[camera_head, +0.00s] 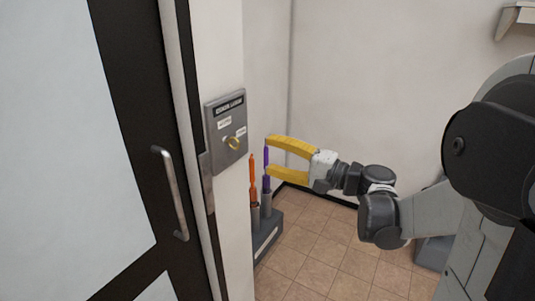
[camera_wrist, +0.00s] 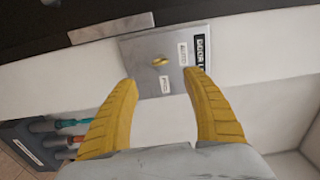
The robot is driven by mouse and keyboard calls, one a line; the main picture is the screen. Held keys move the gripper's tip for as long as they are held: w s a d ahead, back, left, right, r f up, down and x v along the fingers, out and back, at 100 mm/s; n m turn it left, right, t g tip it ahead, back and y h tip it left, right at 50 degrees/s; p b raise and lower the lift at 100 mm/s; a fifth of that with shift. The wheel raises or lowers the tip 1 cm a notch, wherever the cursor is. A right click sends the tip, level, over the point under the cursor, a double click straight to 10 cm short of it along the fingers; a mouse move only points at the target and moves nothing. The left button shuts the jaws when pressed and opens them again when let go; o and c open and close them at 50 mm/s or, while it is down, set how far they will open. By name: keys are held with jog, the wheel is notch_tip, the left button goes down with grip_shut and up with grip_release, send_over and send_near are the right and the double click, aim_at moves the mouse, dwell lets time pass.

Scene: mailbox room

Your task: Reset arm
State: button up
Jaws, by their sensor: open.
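My gripper (camera_head: 270,157) has two yellow fingers spread wide apart, with nothing between them that I can see held. It is to the right of a grey metal wall panel (camera_head: 215,120) and apart from it. The panel carries labels and a small brass knob (camera_head: 233,143). In the wrist view, my gripper (camera_wrist: 160,78) faces the panel (camera_wrist: 140,50), and the brass knob (camera_wrist: 160,62) shows in the gap beyond the fingertips. My arm extends from the right side of the head view.
A dark door (camera_head: 130,100) with a vertical metal handle (camera_head: 172,190) stands at the left. A dark holder (camera_head: 268,235) with orange and purple upright items stands on the floor below the panel, near my gripper in the picture. Tiled floor (camera_head: 330,250) lies clear beyond.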

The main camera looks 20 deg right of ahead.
jog(key=shift+a, duration=0.1)
jog(key=s+a+f+n+g+h, duration=0.5)
jog(key=s+a+f+g, duration=0.2)
jog(key=s+a+f, duration=0.3)
jog(key=s+d+f+n+h, duration=0.2)
jog(key=s+n+h, duration=0.3)
jog(key=s, duration=0.5)
jog(key=shift+d+n+g+h, duration=0.3)
jog(key=shift+d, duration=0.25)
jog(key=shift+f, duration=0.1)
